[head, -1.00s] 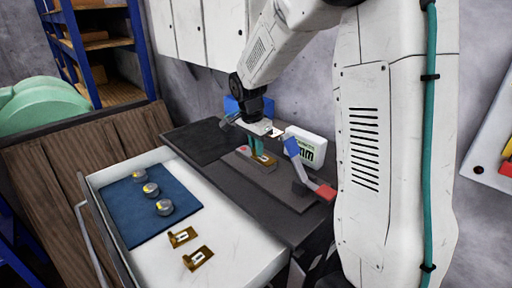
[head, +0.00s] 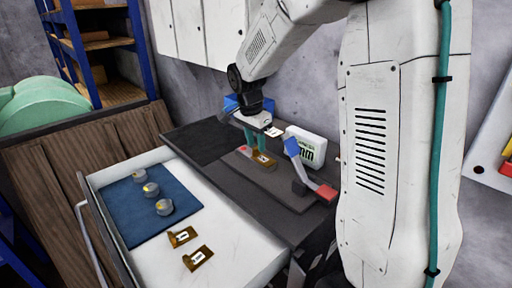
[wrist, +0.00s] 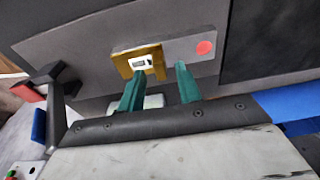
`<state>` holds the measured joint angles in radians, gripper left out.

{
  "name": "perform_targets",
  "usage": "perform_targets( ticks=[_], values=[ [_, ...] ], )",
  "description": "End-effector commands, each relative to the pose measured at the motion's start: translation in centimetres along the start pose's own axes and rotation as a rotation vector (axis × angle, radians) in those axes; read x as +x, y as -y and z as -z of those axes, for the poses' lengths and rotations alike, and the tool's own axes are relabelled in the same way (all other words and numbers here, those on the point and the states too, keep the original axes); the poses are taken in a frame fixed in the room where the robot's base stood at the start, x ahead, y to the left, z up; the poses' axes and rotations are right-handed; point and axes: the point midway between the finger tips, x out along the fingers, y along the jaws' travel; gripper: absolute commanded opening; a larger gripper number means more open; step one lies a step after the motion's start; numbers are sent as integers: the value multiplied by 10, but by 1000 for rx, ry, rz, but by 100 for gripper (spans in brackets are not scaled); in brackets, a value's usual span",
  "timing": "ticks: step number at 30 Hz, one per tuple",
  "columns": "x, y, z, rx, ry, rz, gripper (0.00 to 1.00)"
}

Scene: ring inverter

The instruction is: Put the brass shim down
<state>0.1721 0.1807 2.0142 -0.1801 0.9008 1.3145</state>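The brass shim (head: 264,161), an angled piece with a white label, lies on a grey metal strip with a red dot on the dark bench. It also shows in the wrist view (wrist: 127,63), on the strip (wrist: 190,47). My gripper (head: 257,148) points down over it, and its two teal fingers stand apart with a gap between them. In the wrist view my gripper (wrist: 163,68) has its left fingertip overlapping the shim's edge and its right fingertip clear of it. I cannot tell whether the left finger touches the shim.
An open drawer (head: 235,255) in front holds a blue mat (head: 125,209) with several round metal parts and two brass pieces (head: 190,247). A white display device (head: 306,147) and a red-and-blue clamp-like piece (head: 311,176) stand right of the shim. The bench's left end is clear.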

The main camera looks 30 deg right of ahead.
Motion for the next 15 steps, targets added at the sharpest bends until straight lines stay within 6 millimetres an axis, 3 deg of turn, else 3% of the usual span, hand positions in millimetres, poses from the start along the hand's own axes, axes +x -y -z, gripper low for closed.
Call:
perform_targets(
  ticks=[9,15],
  values=[
    [-69,0,0,0,-2,4,34],
    [-92,0,0,-1,-1,2,34]
  ],
)
